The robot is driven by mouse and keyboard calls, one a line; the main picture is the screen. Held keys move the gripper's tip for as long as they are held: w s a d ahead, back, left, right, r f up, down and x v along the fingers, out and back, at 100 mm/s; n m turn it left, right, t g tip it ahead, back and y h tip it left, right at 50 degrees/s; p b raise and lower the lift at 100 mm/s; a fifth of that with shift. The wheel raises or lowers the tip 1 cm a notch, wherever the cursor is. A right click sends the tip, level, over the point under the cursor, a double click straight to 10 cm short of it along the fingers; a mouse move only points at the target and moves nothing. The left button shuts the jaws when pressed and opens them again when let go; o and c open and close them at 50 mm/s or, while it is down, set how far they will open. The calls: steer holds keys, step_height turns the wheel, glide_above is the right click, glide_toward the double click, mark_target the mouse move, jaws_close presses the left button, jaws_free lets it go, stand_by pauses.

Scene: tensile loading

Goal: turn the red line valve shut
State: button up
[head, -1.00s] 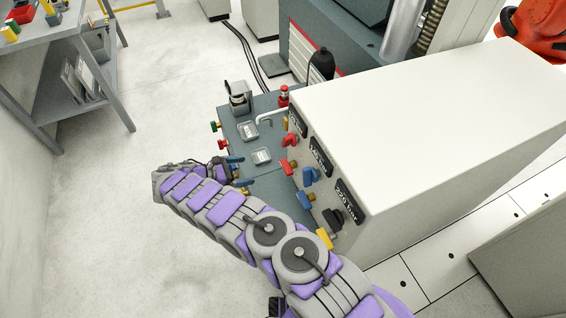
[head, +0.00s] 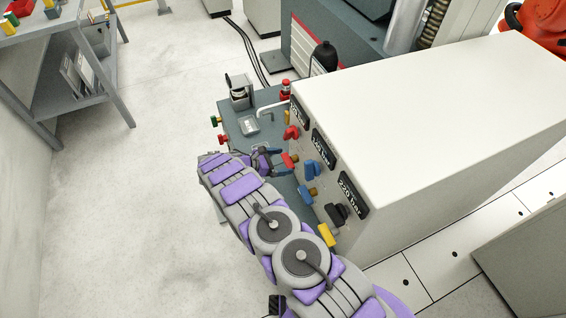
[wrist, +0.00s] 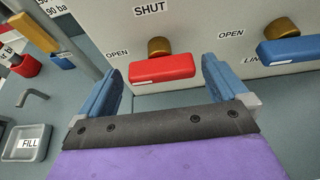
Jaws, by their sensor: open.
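The red valve handle (wrist: 162,68) lies level on a brass stem on the pale panel in the wrist view. A SHUT label is above it and an OPEN label is at its left. My gripper (wrist: 161,80) is open, with one blue finger to each side of the red handle; I cannot tell whether either touches it. In the head view my gripper (head: 279,163) is at the lower red handle (head: 290,159) on the panel's front, and my arm comes in from below.
A blue handle (wrist: 290,50) sits close to the right finger. A black knob (head: 336,214) and a yellow handle (head: 326,235) are nearer. A tray marked FILL (wrist: 27,142) lies at the left.

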steer(key=shift+w+d+f, duration=0.25)
steer(key=shift+d+f, duration=0.05)
steer(key=shift+d, duration=0.3)
steer(key=shift+c, duration=0.4)
steer(key=c, duration=0.8)
steer(key=shift+o, duration=0.2)
steer(key=shift+r, duration=0.1)
